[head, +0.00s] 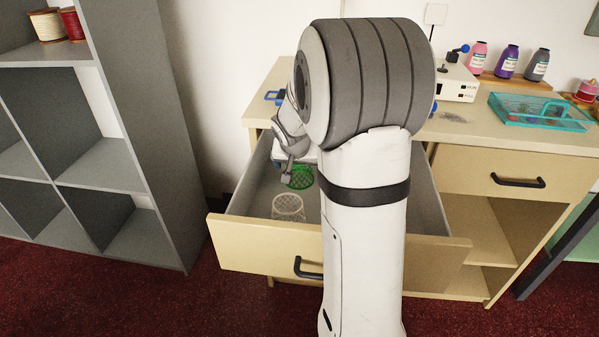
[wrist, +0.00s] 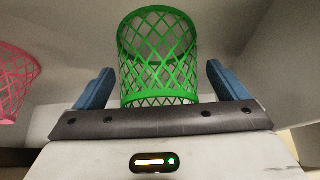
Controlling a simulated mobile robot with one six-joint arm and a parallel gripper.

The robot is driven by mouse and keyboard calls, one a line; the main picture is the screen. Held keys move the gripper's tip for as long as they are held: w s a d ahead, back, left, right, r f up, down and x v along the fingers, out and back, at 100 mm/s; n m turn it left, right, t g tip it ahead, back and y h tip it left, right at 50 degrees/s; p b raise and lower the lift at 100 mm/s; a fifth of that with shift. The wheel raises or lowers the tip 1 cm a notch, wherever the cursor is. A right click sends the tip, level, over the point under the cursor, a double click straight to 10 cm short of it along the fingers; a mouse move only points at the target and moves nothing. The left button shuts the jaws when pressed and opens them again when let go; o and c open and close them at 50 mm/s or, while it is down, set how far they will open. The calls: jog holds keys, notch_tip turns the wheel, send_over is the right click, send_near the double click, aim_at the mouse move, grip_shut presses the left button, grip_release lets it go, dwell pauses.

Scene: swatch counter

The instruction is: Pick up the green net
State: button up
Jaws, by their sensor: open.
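The green net (wrist: 158,55) is an open mesh basket in the drawer. In the wrist view it sits between the two blue fingers of my gripper (wrist: 165,88), which are apart, with a gap showing on each side of the net. In the head view the green net (head: 301,177) shows in the open drawer (head: 240,245), partly hidden by my arm. My gripper (head: 288,175) is down inside the drawer beside it, and its fingertips are hard to make out there.
A white net (head: 288,207) stands in the drawer nearer the front. A pink net (wrist: 14,80) is left of the green one. The counter holds a teal mesh tray (head: 545,112) and several bottles (head: 507,62). A grey shelf (head: 160,130) stands left.

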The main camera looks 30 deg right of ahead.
aim_at(297, 170)
jog(key=shift+w+d+f, duration=0.15)
jog(key=shift+w+f, duration=0.05)
jog(key=shift+f, duration=0.25)
jog(key=shift+c, duration=0.4)
jog(key=c, duration=0.9)
jog(key=shift+r, duration=0.1)
jog(key=shift+r, duration=0.25)
jog(key=shift+r+p, duration=0.45)
jog(key=shift+r, duration=0.1)
jog(key=s+a, duration=0.2)
jog(key=s, duration=0.1)
jog(key=shift+s+a, duration=0.2)
jog(key=shift+s, duration=0.1)
jog(key=shift+c, duration=0.2)
notch_tip(297, 170, up, 13)
jog(key=p, duration=0.3)
jog(key=shift+r+p, duration=0.15)
jog(key=shift+p, duration=0.15)
